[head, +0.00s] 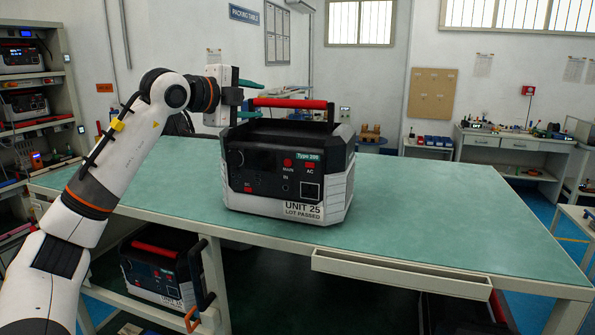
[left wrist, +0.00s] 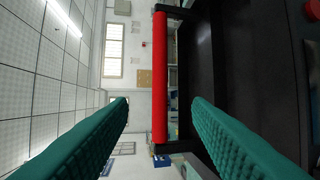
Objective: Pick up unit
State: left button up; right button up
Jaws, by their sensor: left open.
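The unit (head: 290,174) is a black and light grey box labelled "UNIT 25, LOT PASSED", standing upright on the green-topped table. Its red carry handle (head: 291,103) runs across the top. My left gripper (head: 254,97) is at the left end of this handle, its teal fingers pointing right. In the left wrist view the fingers (left wrist: 160,104) are open, and the red handle (left wrist: 160,78) appears in the gap between them, with clear space on both sides. I cannot tell whether the handle lies fully between the fingertips. My right gripper is not in view.
The green table (head: 440,215) is clear to the right of the unit. A similar unit (head: 158,270) sits below it at the left. A rack (head: 35,100) with more units stands at the far left. Workbenches (head: 515,150) stand along the back wall.

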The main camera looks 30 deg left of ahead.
aim_at(282, 104)
pick_arm(q)
jog(key=p+x, duration=0.2)
jog(key=x, duration=0.3)
jog(key=shift+w+d+r, duration=0.1)
jog(key=shift+w, duration=0.05)
jog(key=shift+w+p, duration=0.2)
jog(key=shift+p, duration=0.35)
jog(key=shift+w, duration=0.3)
jog(key=p+x, duration=0.2)
jog(key=x, duration=0.1)
jog(key=p+x, duration=0.1)
jog(key=p, duration=0.1)
jog(key=shift+w+d, duration=0.35)
jog(key=shift+d, duration=0.05)
jog(key=shift+w+d+f, duration=0.1)
jog(key=shift+w+f, duration=0.1)
jog(key=shift+f, duration=0.05)
jog(key=shift+w+f, duration=0.1)
jog(key=shift+f, duration=0.05)
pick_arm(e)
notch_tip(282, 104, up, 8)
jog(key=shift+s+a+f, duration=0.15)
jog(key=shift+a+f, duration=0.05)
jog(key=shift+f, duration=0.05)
pick_arm(q)
jog(key=c, duration=0.9)
grip_shut()
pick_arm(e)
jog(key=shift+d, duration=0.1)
